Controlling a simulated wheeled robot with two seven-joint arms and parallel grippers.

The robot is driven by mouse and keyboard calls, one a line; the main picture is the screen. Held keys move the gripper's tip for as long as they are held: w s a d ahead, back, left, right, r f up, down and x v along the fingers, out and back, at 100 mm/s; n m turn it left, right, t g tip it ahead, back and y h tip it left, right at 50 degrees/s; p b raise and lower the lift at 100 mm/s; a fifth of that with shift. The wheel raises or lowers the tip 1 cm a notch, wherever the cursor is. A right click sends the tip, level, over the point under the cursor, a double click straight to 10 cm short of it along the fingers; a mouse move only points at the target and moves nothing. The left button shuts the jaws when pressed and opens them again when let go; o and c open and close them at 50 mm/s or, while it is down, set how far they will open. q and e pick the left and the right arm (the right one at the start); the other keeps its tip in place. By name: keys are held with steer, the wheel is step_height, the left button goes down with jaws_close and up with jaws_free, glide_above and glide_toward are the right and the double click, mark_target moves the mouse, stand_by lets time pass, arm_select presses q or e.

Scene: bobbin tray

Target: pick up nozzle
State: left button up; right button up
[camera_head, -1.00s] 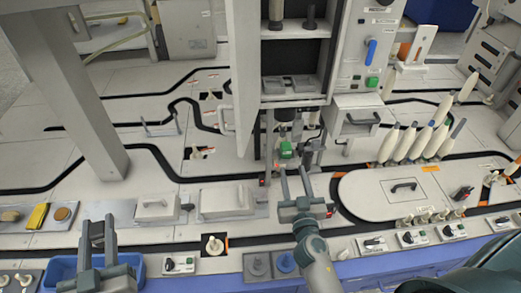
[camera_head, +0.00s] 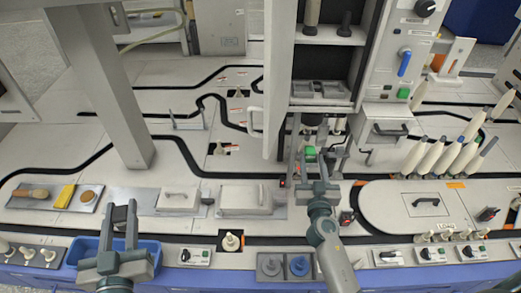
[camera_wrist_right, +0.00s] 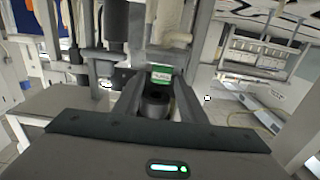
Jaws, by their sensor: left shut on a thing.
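The nozzle is not clearly identifiable; a dark hollow cylinder (camera_wrist_right: 157,104) shows between the right fingers in the right wrist view. Whether the fingers touch it cannot be told. My right gripper (camera_head: 314,160) has its fingers apart and points into the space under the central machine, by a green block (camera_head: 310,153). A green labelled part also shows beyond the fingertips in the right wrist view (camera_wrist_right: 162,74).
The blue bin (camera_head: 84,251) stands at the front left. A grey tray (camera_head: 54,207) holds a brush and a yellow block. The machine cabinet (camera_head: 281,75) overhangs the right gripper. Several pale bobbins (camera_head: 431,157) stand at the right. A lidded plate (camera_head: 390,205) lies in front of them.

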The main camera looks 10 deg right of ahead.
mark_target(311, 156)
steer(key=shift+p+x, duration=0.45)
steer(key=shift+x, duration=2.15)
steer(key=shift+a, duration=0.1)
steer(key=c, duration=0.8)
